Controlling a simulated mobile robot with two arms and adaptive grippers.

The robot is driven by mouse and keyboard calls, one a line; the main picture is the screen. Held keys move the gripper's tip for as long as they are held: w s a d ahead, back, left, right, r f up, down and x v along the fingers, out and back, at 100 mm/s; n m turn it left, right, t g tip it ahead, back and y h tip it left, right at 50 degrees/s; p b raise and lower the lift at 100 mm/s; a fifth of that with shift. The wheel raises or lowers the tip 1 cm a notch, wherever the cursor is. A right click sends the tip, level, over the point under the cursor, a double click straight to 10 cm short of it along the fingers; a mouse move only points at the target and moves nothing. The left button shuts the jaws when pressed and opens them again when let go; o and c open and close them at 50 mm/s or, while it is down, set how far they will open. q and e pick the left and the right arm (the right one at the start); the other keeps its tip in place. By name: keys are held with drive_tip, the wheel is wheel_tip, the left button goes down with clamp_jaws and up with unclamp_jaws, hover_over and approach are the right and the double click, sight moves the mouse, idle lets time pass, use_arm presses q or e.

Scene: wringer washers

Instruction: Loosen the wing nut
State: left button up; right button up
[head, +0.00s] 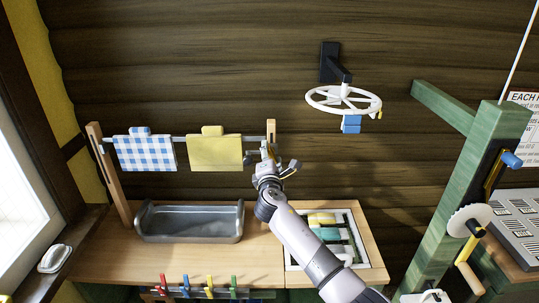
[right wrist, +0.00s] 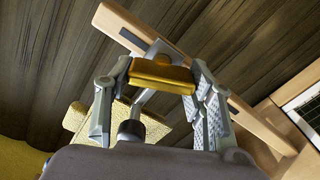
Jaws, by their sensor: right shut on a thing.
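The wing nut (right wrist: 162,75) is a gold, wide-winged piece in the right wrist view, at the wooden post (right wrist: 190,60) of the drying line. My right gripper (head: 268,155) is at that right-hand post in the head view. In the right wrist view its two fingers stand on either side of the wing nut, shut on it. In the head view the gripper hides most of the wing nut. My left gripper is not in view.
A checked cloth (head: 145,152) and a yellow cloth (head: 215,153) hang on the line left of my gripper. Below are a grey tub (head: 190,223) and a tray (head: 362,257) of folded cloths. A white wheel (head: 343,99) hangs from the wall; a green post (head: 455,200) stands right.

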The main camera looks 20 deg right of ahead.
drive_tip(key=shift+r, duration=0.1)
idle(0.3)
drive_tip(key=o, duration=0.9)
drive_tip(key=v, duration=1.2)
